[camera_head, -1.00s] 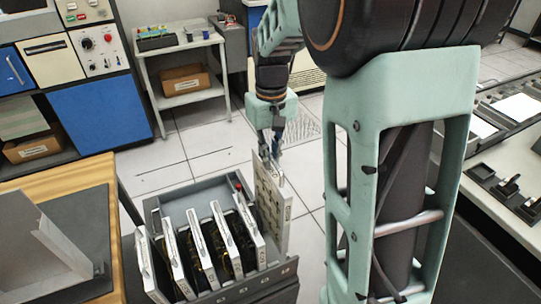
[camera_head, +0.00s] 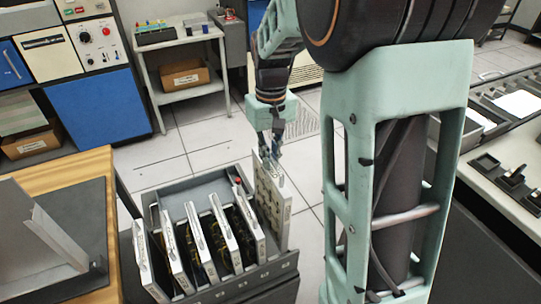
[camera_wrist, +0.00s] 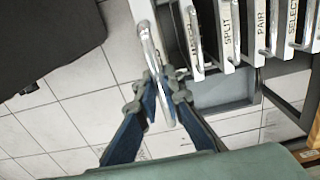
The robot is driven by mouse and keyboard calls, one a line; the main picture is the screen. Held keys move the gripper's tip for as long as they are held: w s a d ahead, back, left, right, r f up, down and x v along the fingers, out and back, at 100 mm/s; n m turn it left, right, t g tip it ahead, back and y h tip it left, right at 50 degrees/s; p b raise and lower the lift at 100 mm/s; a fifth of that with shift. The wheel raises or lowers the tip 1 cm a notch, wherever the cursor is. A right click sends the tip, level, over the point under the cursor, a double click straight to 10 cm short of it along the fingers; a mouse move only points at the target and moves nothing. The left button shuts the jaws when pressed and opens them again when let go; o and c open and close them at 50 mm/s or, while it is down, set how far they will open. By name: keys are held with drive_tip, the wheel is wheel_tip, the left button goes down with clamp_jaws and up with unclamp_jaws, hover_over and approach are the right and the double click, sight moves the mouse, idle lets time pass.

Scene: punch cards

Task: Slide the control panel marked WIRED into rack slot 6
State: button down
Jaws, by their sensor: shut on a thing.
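My gripper (camera_head: 274,153) is shut on the handle of a pale, flat control panel (camera_head: 272,205) and holds it upright at the right end of the grey rack (camera_head: 268,273). In the wrist view the gripper (camera_wrist: 163,95) pinches the metal handle of this panel (camera_wrist: 143,12). Its label is not readable, so I cannot tell whether it says WIRED. Several panels stand tilted in the rack; SPLIT (camera_wrist: 229,30), PAIR (camera_wrist: 258,25) and SELECT (camera_wrist: 288,25) can be read. I cannot tell whether the held panel's lower edge is inside a slot.
A wooden desk (camera_head: 75,165) with a dark mat and a grey stand is at the left. A white side table (camera_head: 180,40) with a cardboard box stands behind. A console (camera_head: 500,150) is at the right. Open tiled floor lies behind the rack.

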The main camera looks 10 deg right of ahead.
sight(271, 192)
drive_tip(key=shift+f+b, duration=1.05)
drive_tip(key=shift+f, duration=0.75)
drive_tip(key=shift+f+b, duration=2.25)
drive_tip(key=shift+f, duration=1.15)
drive_tip(key=shift+f+b, duration=0.85)
drive_tip(key=shift+f, duration=0.45)
drive_tip(key=c, duration=2)
unclamp_jaws()
drive_tip(key=shift+s+f, duration=0.1)
wheel_tip(271, 192, up, 12)
drive_tip(key=shift+r, duration=0.1)
